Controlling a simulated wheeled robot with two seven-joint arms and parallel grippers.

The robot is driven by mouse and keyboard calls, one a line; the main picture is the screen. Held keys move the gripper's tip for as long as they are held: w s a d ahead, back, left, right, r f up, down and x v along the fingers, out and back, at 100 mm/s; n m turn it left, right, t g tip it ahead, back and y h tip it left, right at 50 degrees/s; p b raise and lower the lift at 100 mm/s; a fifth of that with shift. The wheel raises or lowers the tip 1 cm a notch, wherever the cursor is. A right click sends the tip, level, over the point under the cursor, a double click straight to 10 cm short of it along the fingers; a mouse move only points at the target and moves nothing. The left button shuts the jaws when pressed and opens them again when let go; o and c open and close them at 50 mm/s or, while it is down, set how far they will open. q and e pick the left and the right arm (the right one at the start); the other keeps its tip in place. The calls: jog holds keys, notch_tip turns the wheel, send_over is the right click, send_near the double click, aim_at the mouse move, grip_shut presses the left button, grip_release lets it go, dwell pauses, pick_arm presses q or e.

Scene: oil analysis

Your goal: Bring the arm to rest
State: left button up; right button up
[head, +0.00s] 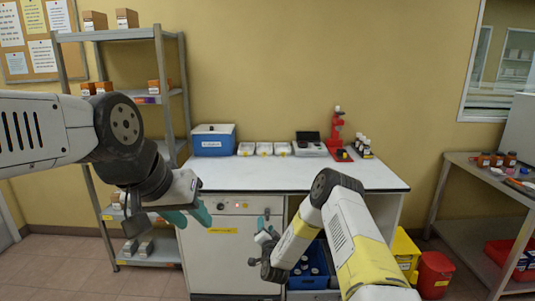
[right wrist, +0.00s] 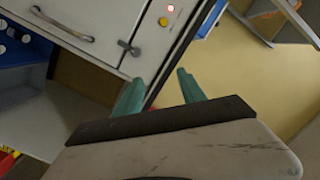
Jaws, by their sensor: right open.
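My left gripper (head: 196,219) hangs in front of the white cabinet's upper left part in the head view. Its teal fingers show a gap, with nothing seen between them. My right gripper (head: 267,226) is in front of the cabinet, right of the left gripper and below the counter edge. In the right wrist view its two teal fingers (right wrist: 160,78) stand apart and empty. The right arm reaches up from the bottom right and bends at a dark elbow joint. The white cabinet (head: 232,262) shows behind both grippers.
The white counter (head: 290,178) carries a blue box (head: 213,140), white trays (head: 265,149), a red device (head: 337,130) and small bottles (head: 363,147). A metal shelf (head: 164,80) stands left. A side table (head: 466,209), a yellow bin (head: 405,250) and a red bin (head: 434,273) stand right.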

notch_tip(320, 180, up, 10)
jog(key=w+f+n+g+y, duration=0.1)
jog(key=w+n, duration=0.1)
jog(key=n, duration=0.1)
jog(key=s+d+r+n+g, duration=0.2)
jog(key=s+d+r, duration=0.15)
jog(key=r, duration=0.65)
jog(key=s+d+r+n+g, duration=0.2)
jog(key=s+r, duration=0.3)
jog(key=r, duration=0.4)
jog(key=s+d+r+g, duration=0.2)
jog(key=s+d+r, duration=0.15)
jog(key=s, duration=0.65)
jog(key=s+d+r+g, duration=0.1)
jog(key=s+d+r, duration=0.3)
jog(key=s, duration=0.5)
jog(key=s+d+n+g+h, duration=0.1)
jog(key=s+g, duration=0.2)
jog(key=s, duration=1.5)
jog(key=shift+s+d+n, duration=0.3)
jog(key=shift+s+d, duration=0.1)
